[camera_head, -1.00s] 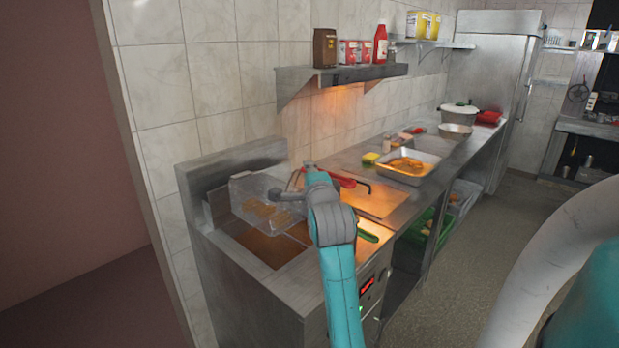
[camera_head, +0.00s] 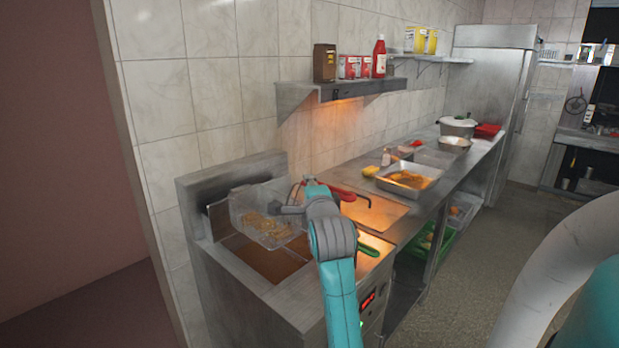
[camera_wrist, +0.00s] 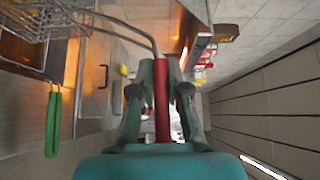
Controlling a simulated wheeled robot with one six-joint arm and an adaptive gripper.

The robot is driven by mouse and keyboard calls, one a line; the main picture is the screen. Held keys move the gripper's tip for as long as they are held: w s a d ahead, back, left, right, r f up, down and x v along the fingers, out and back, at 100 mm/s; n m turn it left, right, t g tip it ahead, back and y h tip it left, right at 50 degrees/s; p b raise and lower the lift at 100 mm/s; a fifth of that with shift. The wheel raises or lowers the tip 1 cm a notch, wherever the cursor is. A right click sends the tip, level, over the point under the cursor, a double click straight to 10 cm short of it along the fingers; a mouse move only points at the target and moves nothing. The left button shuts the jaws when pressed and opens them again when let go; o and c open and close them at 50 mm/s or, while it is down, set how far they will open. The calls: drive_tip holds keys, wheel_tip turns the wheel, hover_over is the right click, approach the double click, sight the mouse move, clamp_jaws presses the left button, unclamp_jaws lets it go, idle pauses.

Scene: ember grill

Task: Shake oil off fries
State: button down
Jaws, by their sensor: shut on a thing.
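The fry basket (camera_head: 268,216) is a wire-mesh basket with golden fries (camera_head: 266,228) inside. It hangs tilted above the fryer's oil (camera_head: 268,262), apart from it. My gripper (camera_wrist: 160,92) is shut on the basket's red handle (camera_wrist: 161,110), which runs between the two fingers in the wrist view. The basket's mesh (camera_wrist: 30,22) shows at the top left of the wrist view. In the head view my arm hides part of the handle and the fryer's right side.
A green handle (camera_wrist: 53,125) sits at the fryer's front. A metal tray (camera_head: 408,178) with orange food stands on the counter to the right. A wall shelf (camera_head: 345,88) with bottles and boxes is above.

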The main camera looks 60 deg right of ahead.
drive_tip(key=shift+r, duration=1.75)
drive_tip(key=shift+f, duration=1.8)
drive_tip(key=shift+r, duration=1.8)
drive_tip(key=shift+f, duration=1.75)
drive_tip(key=shift+r, duration=0.55)
drive_tip(key=shift+s, duration=0.1)
